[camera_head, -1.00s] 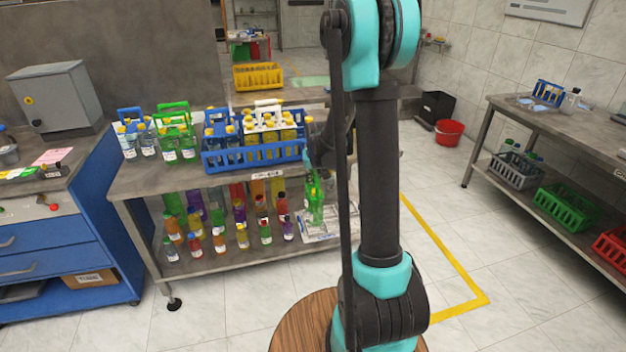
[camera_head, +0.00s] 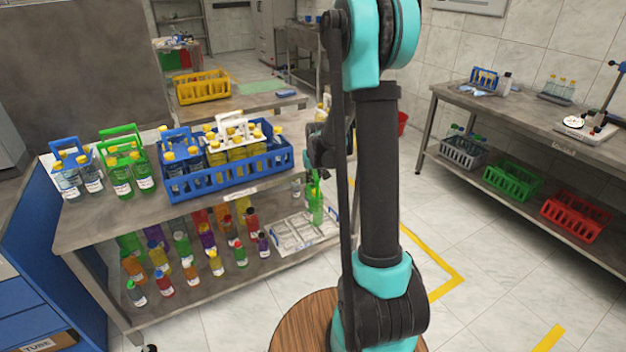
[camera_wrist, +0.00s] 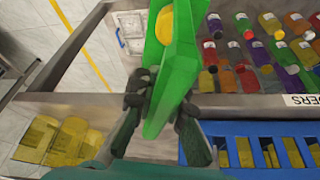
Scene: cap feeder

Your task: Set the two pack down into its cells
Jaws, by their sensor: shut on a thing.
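My gripper (camera_wrist: 163,102) is shut on a green two pack (camera_wrist: 181,70), seen close up in the wrist view. A round yellow cap shows inside its green frame; the rest of its contents is hidden. In the head view the green pack (camera_head: 315,205) hangs below my gripper (camera_head: 316,172), partly behind my arm. It is in front of the bench's right end. The blue crate (camera_head: 232,186) stands on the bench to the left, holding a white carrier and a blue carrier with yellow-capped bottles. Its blue rim (camera_wrist: 235,130) shows at the wrist view's lower right, apart from the pack.
Another green carrier (camera_head: 125,165) and a blue carrier (camera_head: 72,170) stand left of the crate. The lower shelf (camera_head: 195,285) holds several coloured bottles and a white tray (camera_head: 300,234). Yellow containers (camera_wrist: 58,140) show at the wrist view's lower left.

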